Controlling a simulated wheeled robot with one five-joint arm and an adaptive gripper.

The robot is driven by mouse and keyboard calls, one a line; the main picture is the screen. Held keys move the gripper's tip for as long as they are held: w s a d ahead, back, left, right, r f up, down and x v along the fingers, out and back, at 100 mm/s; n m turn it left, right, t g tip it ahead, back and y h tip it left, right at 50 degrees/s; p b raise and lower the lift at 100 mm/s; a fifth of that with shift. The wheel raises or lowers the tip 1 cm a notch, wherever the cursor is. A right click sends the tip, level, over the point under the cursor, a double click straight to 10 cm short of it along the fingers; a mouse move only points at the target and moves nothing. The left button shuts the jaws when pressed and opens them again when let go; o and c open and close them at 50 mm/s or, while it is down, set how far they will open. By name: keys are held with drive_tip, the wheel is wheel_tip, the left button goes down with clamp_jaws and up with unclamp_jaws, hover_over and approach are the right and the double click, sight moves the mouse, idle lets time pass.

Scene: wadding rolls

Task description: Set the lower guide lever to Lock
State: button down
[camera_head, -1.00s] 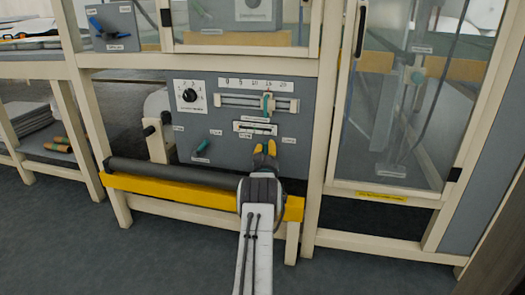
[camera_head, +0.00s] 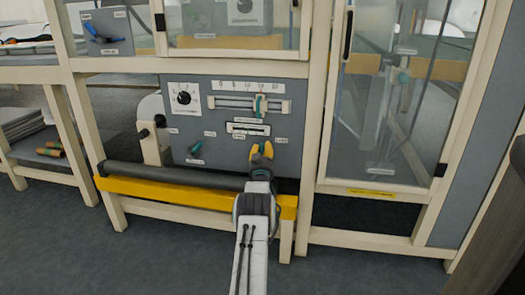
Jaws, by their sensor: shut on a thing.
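My gripper (camera_head: 262,151), with yellow fingertips, is shut at the lower right of the grey control panel (camera_head: 225,140). It is closed on a small part there, which I take to be the lower guide lever; the fingers hide most of it, so its angle cannot be told. Small white labels (camera_head: 281,140) sit on both sides above the gripper, too small to read. A separate teal lever (camera_head: 195,148) is at the panel's lower left, tilted, apart from my gripper.
Above the gripper are a slider with a teal handle (camera_head: 260,106), a small scale (camera_head: 248,128) and a black dial (camera_head: 184,98). A dark roller (camera_head: 170,174) and yellow bar (camera_head: 150,190) run below, under my arm. A glazed door (camera_head: 385,120) stands right.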

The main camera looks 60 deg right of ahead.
drive_tip(key=c, duration=1.3)
unclamp_jaws()
drive_tip(key=shift+s+f, duration=0.1)
drive_tip(key=shift+f, duration=0.45)
drive_tip(key=o, duration=0.5)
drive_tip(key=shift+r, duration=0.35)
drive_tip(key=shift+c, duration=0.2)
drive_tip(key=v, duration=1.2)
drive_tip(key=shift+o, duration=0.2)
